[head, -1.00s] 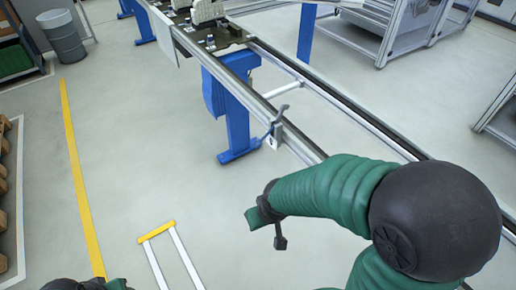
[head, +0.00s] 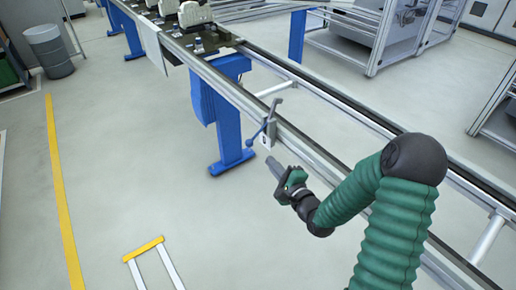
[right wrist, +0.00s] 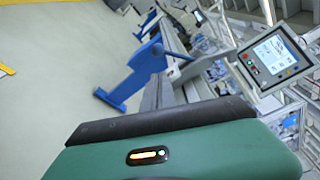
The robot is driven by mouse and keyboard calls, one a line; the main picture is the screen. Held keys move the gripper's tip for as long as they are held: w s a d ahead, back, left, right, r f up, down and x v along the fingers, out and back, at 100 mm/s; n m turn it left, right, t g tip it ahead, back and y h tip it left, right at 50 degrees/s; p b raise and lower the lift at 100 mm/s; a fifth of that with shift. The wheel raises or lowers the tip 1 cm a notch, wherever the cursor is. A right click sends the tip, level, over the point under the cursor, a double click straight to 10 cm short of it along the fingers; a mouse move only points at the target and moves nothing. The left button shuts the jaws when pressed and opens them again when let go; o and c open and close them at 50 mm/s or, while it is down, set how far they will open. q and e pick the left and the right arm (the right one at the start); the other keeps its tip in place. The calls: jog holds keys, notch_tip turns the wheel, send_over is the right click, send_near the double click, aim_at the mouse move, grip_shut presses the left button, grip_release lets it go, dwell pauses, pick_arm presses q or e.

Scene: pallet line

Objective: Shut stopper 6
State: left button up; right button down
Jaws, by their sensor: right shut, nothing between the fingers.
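The stopper (head: 265,132) is a small grey lever on a bracket clamped to the near rail of the conveyor line. Its arm slants up to the right, and a small label shows below it. I cannot read a number on it. In the right wrist view the lever (right wrist: 180,56) shows small beside the blue leg. My right gripper (head: 273,166) is shut and empty, just below and to the right of the stopper bracket, apart from it. My left gripper is not in view.
The conveyor rail (head: 315,155) runs from upper left to lower right. A blue leg (head: 228,130) stands left of the stopper. Carriers with pale parts (head: 194,14) sit further up the line. A screen panel (right wrist: 274,55) shows in the right wrist view. Open floor lies left.

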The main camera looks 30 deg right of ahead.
jog(key=shift+w, duration=0.1)
jog(key=w+b, duration=0.1)
jog(key=w, duration=0.8)
jog(key=shift+w+d+f, duration=0.4)
jog(key=shift+d+f, duration=0.05)
